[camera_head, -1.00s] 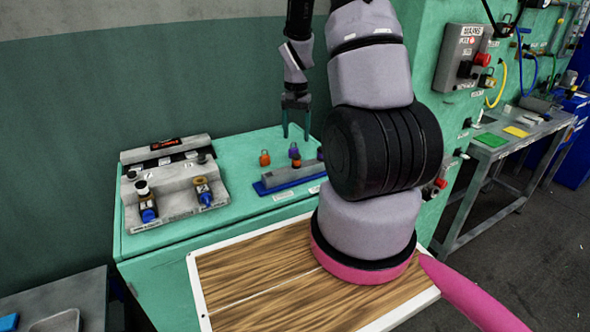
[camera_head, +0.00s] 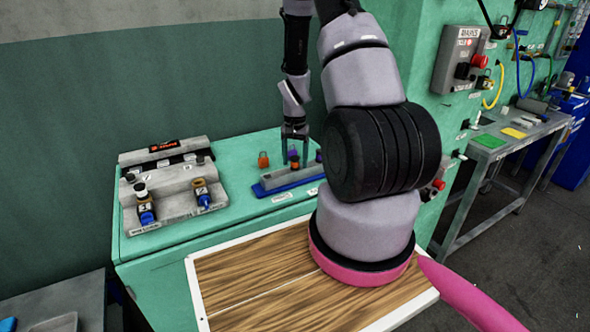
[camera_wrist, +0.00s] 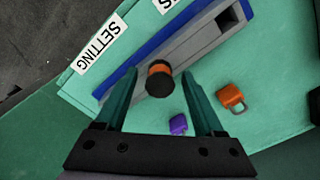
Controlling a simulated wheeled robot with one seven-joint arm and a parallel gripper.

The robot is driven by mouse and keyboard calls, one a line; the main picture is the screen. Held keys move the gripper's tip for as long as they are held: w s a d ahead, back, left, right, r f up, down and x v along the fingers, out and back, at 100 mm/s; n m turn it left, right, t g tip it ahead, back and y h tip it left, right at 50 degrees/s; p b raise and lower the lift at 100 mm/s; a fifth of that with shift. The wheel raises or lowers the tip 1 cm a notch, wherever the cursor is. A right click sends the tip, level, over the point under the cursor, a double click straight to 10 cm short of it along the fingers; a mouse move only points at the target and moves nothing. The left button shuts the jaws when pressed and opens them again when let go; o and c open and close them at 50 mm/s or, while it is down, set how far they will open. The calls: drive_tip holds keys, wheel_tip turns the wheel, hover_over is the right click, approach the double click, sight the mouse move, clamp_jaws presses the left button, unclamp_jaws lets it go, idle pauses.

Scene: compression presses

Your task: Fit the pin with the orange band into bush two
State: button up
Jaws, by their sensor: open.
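The pin with the orange band (camera_wrist: 159,78) stands upright in the grey-and-blue holder (camera_wrist: 199,45), its dark top toward the wrist camera. My gripper (camera_wrist: 162,82) is open, with one finger on each side of the pin and visible gaps between. In the head view, my gripper (camera_head: 294,160) is low over the holder (camera_head: 286,182), and its fingers largely hide the pin. A stepped grey fixture (camera_head: 170,200) at left carries two bush-like parts, one at the left (camera_head: 146,212) and one at the right (camera_head: 203,194); their number labels are too small to read.
A "SETTING" label (camera_wrist: 100,46) lies in front of the holder. The green bench (camera_head: 235,215) is clear between fixture and holder.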

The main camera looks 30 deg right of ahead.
sight(295, 158)
clamp_jaws()
drive_tip(key=shift+r, duration=2.3)
drive_tip(key=shift+r, duration=2)
